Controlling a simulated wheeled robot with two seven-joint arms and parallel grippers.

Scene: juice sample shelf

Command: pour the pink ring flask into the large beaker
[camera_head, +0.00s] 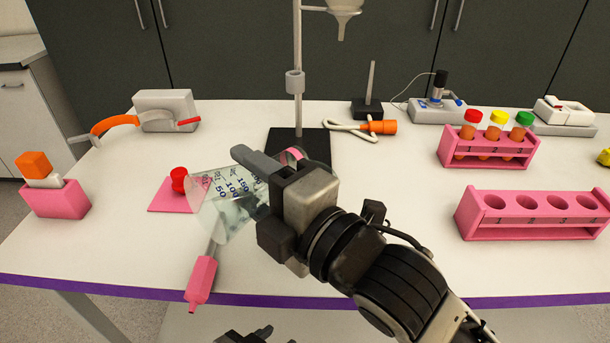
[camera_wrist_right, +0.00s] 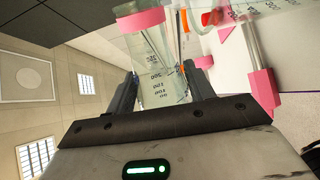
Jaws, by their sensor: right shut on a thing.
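My right gripper (camera_head: 262,168) is shut on the pink ring flask (camera_head: 232,190), a clear vessel with blue volume marks, held tilted above the front of the table. Its pink ring (camera_head: 291,155) shows just past the fingers. In the right wrist view the flask (camera_wrist_right: 158,90) stands between both fingers, with its pink ring (camera_wrist_right: 140,20) at the far end. Clear walls overlap in the head view, so I cannot pick out the large beaker for certain. Dark tips at the bottom edge look like my left gripper (camera_head: 247,336), mostly cut off.
A pink-handled tool (camera_head: 201,280) lies at the front edge. A red-knobbed piece is on a pink mat (camera_head: 166,198). A stand with a black base (camera_head: 315,148) is behind the gripper. Pink racks (camera_head: 535,228) stand right. The table between gripper and racks is clear.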

